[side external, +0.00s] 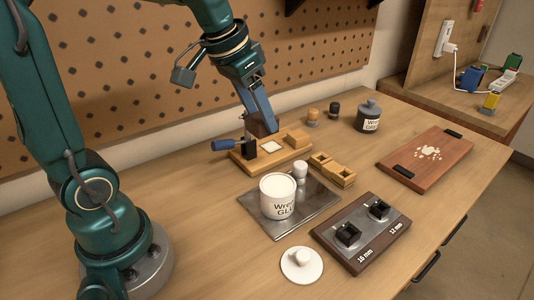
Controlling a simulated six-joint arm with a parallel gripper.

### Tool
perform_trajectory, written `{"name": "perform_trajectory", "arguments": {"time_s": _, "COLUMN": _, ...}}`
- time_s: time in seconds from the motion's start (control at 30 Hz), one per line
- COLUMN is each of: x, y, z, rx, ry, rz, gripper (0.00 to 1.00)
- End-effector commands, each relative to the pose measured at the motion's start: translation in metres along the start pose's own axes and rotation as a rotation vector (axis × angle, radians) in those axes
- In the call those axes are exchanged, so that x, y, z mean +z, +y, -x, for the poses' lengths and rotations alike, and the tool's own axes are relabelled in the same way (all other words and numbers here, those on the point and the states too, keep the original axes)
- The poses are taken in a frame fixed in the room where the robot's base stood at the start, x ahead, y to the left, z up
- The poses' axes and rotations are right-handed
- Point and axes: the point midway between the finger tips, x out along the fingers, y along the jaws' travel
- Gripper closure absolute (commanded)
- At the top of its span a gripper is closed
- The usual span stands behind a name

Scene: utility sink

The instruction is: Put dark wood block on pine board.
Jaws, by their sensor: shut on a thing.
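The pine board (243,163) is a light wood fixture at the back middle of the bench. My gripper (262,129) points down just above the board, behind the white square.
A metal tray (252,206) holds a white glue pot (278,196). A white lid (301,264), black-knobbed block (362,232), slotted wood piece (332,170), grey jar (368,116) and reddish board (426,158) stand around. Bare bench shows at front left.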

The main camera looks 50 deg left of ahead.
Motion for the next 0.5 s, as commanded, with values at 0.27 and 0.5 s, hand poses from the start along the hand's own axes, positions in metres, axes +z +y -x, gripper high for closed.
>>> {"name": "perform_trajectory", "arguments": {"time_s": 0.27, "x": 0.03, "y": 0.009, "z": 0.005, "rx": 0.0, "ry": 0.0, "rz": 0.001, "gripper": 0.99}}
{"name": "perform_trajectory", "arguments": {"time_s": 0.5, "x": 0.035, "y": 0.009, "z": 0.004, "rx": -0.048, "ry": 0.0, "rz": 0.111, "gripper": 0.99}}
